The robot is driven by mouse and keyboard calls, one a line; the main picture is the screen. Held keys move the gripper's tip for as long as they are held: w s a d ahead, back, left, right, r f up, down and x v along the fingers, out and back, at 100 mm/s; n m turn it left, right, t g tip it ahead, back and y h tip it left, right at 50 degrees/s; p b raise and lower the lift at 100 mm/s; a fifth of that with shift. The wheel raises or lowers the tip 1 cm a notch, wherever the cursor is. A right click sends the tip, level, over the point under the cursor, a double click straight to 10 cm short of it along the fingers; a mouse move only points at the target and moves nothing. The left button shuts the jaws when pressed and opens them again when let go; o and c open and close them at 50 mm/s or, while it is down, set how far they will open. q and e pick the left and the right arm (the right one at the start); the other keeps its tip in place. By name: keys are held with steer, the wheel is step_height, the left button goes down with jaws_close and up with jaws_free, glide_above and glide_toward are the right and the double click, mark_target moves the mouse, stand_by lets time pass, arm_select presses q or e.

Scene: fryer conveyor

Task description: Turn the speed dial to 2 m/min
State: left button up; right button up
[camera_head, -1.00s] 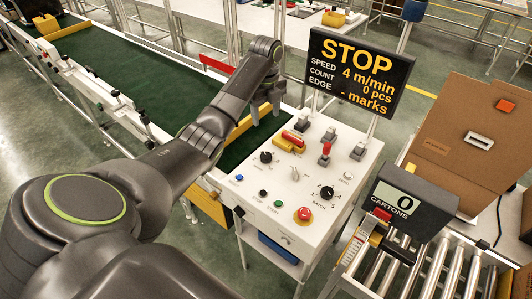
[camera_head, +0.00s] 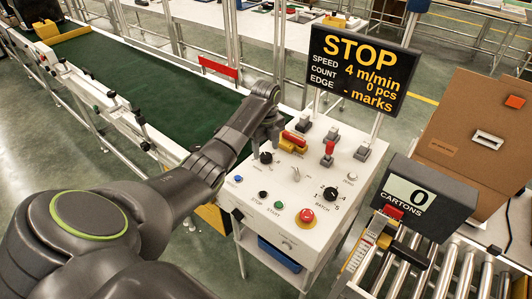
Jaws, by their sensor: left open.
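The white control panel (camera_head: 300,185) carries two black dials. One dial (camera_head: 266,157) sits at its upper left; its label is too small to read. The other dial (camera_head: 328,194) has numbers around it and the word BATCH below. The display (camera_head: 357,68) reads STOP, speed 4 m/min, count 0 pcs. My left gripper (camera_head: 268,137) is open, over the panel's far left edge, just beyond the upper-left dial in the picture. Its fingers are partly hidden by my arm, and I cannot tell whether they touch anything. My right gripper is out of view.
A red-and-yellow switch (camera_head: 293,141) stands close right of my left gripper. A red-topped lever (camera_head: 328,153) and a red emergency button (camera_head: 306,217) are also on the panel. The green conveyor belt (camera_head: 130,75) runs behind. A cartons counter (camera_head: 421,196) stands at right.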

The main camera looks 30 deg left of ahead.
mark_target(266, 158)
arm_select(q)
steer(key=shift+f, duration=1.45)
steer(key=shift+c, duration=0.3)
steer(key=c, duration=0.9)
steer(key=shift+r+n+p, duration=0.25)
steer(key=shift+n+p, duration=0.65)
steer(key=shift+p, duration=0.2)
steer(key=n+p, duration=0.3)
steer(key=shift+n, duration=0.3)
steer(key=n+p, duration=0.2)
steer(key=n, duration=0.1)
steer(key=shift+w+f+n+p, duration=0.1)
steer(key=shift+n+p, duration=0.45)
steer(key=shift+n, duration=1.25)
